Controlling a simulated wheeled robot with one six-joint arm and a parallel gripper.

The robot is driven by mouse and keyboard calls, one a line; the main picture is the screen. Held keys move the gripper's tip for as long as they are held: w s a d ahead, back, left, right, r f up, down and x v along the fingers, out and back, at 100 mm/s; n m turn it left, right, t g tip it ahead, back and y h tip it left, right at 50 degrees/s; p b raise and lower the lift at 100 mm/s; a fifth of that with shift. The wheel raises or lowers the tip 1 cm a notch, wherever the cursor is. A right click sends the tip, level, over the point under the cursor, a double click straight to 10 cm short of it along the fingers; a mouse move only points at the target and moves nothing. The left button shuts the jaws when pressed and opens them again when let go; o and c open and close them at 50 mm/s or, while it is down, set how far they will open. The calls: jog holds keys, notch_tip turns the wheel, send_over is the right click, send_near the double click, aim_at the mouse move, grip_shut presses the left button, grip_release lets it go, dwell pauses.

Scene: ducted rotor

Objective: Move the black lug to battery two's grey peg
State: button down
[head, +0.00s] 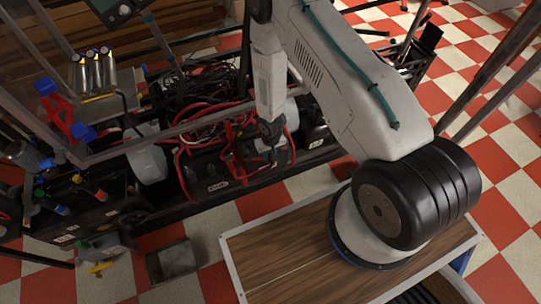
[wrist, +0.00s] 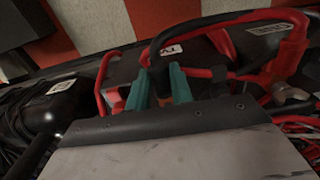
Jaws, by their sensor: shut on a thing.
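My gripper (wrist: 158,84) shows in the wrist view as two teal fingers, shut on a small dark piece that I take to be the black lug (wrist: 158,68). A black cable arches up from there to the right. The lug is mostly hidden between the fingers. Just behind the fingertips is a dark battery (wrist: 125,68) with a white label, partly covered by the cables; its label is too blurred to read surely. In the head view my gripper (head: 270,133) points down at the right end of a black battery box (head: 213,172). I cannot make out the grey peg.
Red cables (wrist: 195,72) loop close beside the fingers. A second labelled dark box (wrist: 262,30) and a thick red lead (wrist: 292,45) are at the right. In the head view, a tangle of cables (head: 205,90) lies behind, and a frame rail (head: 180,130) crosses in front of it.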

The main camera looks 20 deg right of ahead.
aim_at(270, 155)
jog(key=shift+w, duration=0.15)
jog(key=c, duration=1.1)
grip_release()
jog(key=shift+c, duration=0.2)
jog(key=shift+d+r, duration=0.15)
jog(key=shift+r, duration=3.75)
